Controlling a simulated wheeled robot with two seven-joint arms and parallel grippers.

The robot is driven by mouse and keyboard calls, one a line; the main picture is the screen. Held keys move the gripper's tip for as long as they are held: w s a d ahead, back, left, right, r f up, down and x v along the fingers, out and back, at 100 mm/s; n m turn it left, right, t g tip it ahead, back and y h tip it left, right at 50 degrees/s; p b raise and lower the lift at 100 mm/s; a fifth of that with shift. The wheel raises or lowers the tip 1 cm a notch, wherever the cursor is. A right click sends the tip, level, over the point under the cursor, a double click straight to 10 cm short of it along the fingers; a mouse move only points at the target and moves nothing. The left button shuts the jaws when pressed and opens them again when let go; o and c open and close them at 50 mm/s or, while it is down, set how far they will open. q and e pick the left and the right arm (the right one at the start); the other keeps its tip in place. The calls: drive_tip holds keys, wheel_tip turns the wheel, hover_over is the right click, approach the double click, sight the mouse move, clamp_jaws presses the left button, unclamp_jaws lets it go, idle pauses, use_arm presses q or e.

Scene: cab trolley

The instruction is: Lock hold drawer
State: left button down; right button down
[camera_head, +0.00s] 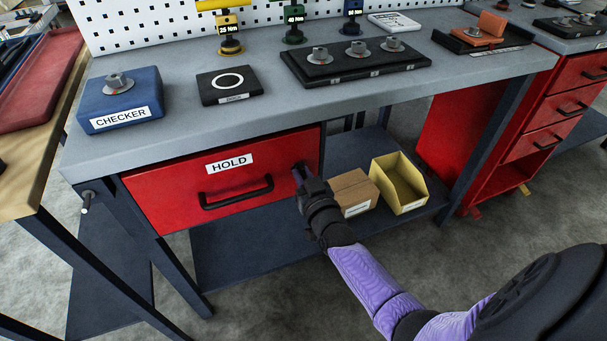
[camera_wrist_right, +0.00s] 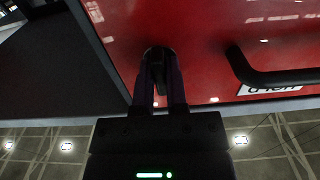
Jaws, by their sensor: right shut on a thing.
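The red HOLD drawer (camera_head: 160,190) sits under the grey bench top, its front looking flush with the frame. It has a black bar handle (camera_head: 236,192) and a white HOLD label (camera_head: 229,164). My right gripper (camera_head: 302,174) is at the drawer front's right end, right of the handle. In the right wrist view, its fingers (camera_wrist_right: 160,75) are shut on a small dark round lock piece (camera_wrist_right: 158,52) on the red front (camera_wrist_right: 200,30). The fingers cover most of this piece, so its turn angle cannot be told. My left gripper is not in view.
Below the drawer, a shelf (camera_head: 240,250) carries a cardboard box (camera_head: 353,188) and a yellow bin (camera_head: 400,185), close to my right forearm. On the bench top stand a blue CHECKER block (camera_head: 120,100) and a black tray (camera_head: 355,65) with nuts. A red cabinet (camera_head: 555,115) stands right.

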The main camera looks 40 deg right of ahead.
drive_tip(key=c, duration=0.8)
unclamp_jaws()
drive_tip(key=shift+c, duration=0.2)
drive_tip(key=shift+o, duration=0.9)
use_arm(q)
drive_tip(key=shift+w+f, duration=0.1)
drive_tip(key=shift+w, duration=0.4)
use_arm(e)
drive_tip(key=shift+s+a, duration=0.1)
drive_tip(key=shift+s, duration=0.15)
use_arm(q)
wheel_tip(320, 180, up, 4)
drive_tip(key=p, duration=0.4)
use_arm(e)
drive_tip(key=v, duration=0.9)
drive_tip(key=shift+s, duration=0.2)
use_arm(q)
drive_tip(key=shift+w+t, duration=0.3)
